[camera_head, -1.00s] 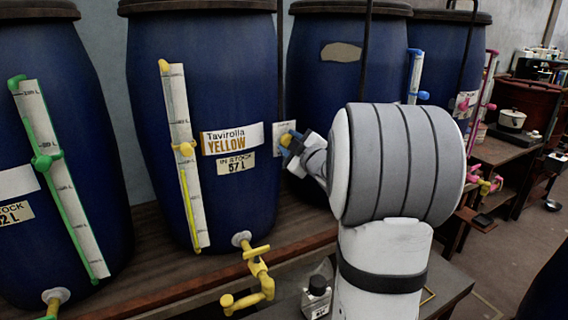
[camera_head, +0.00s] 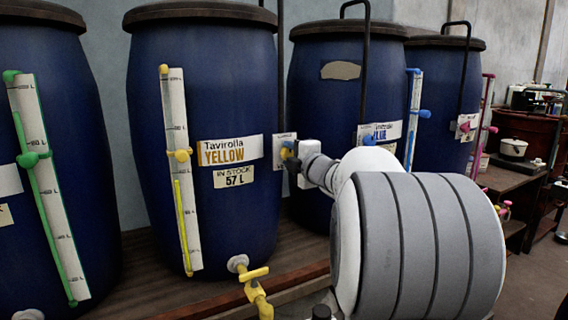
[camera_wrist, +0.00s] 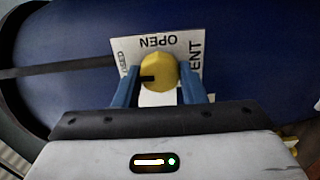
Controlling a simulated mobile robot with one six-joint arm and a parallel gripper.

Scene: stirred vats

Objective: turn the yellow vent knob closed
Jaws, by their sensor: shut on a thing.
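The yellow vent knob (camera_wrist: 158,71) is a round knob with a dark mark on its left side in the wrist view. It sits in front of a white plate (camera_wrist: 191,43) that reads OPEN, VENT and a partly hidden word ending in SED. My gripper (camera_wrist: 158,86) has its two blue fingers on either side of the knob, shut on it. In the head view the knob (camera_head: 287,151) shows as a small yellow spot at the tip of my gripper (camera_head: 291,154), partly hidden by it, right of the blue Tavirolla Yellow vat (camera_head: 222,105).
A yellow tap (camera_head: 256,289) sticks out low on the yellow vat. A black pipe (camera_head: 281,80) rises behind the vent plate. Other blue vats stand left and right (camera_head: 330,100). The wooden bench (camera_head: 150,270) runs below them.

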